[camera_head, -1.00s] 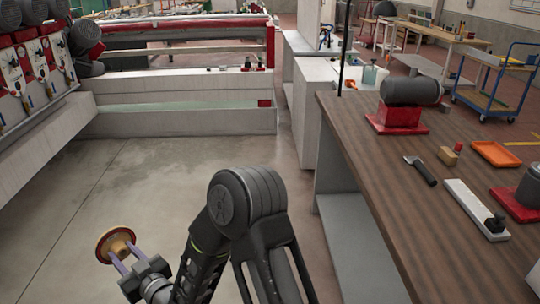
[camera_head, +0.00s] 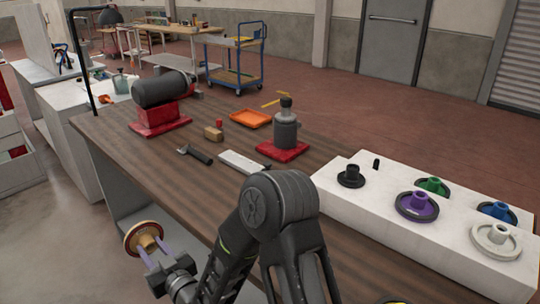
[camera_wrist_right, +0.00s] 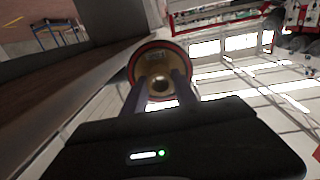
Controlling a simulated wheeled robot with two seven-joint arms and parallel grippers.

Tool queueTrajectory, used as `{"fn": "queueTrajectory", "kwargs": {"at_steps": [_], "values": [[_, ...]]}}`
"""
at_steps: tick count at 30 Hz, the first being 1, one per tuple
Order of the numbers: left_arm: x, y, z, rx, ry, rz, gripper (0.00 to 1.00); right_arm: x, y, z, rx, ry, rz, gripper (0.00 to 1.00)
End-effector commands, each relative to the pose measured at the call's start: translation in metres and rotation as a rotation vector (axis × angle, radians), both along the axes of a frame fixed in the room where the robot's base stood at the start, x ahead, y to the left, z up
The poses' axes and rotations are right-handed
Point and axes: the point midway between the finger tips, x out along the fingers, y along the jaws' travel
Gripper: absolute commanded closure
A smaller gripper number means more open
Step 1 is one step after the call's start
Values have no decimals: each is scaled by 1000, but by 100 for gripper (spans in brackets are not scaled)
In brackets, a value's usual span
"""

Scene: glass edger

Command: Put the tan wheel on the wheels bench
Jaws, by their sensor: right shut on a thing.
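The tan wheel (camera_head: 144,238) has a tan hub and a dark red rim. My right gripper (camera_head: 154,250) is shut on its hub and holds it in the air, left of the brown bench's front edge. The right wrist view also shows the wheel (camera_wrist_right: 160,75) between the two fingers (camera_wrist_right: 157,88). The wheels bench (camera_head: 345,207) is a white block on the right part of the brown bench. It carries black, green, purple, blue and white wheels, and a short bare black peg (camera_head: 376,164) at its back. My left gripper is not in view.
The brown bench (camera_head: 110,138) holds a grey motor on a red base (camera_head: 160,95), a hammer (camera_head: 195,154), a tan block (camera_head: 213,133), an orange tray (camera_head: 250,118), a white bar (camera_head: 245,162) and a dark grey machine (camera_head: 286,130).

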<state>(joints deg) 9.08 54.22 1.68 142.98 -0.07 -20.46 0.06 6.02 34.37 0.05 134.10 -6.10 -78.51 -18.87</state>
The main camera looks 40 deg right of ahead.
Motion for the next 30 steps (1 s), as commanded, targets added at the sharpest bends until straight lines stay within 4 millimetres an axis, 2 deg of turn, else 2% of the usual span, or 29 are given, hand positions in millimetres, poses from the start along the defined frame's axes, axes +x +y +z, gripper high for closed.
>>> {"fn": "queueTrajectory", "kwargs": {"at_steps": [17, 24, 30], "values": [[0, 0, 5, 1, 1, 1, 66, 7, -1, 6, 0, 17, 10, 100], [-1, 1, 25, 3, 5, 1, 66, 29, -4, 22, -7, 169, 72, 100], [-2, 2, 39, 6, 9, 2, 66, 35, -10, 38, -26, 356, 123, 100]]}}
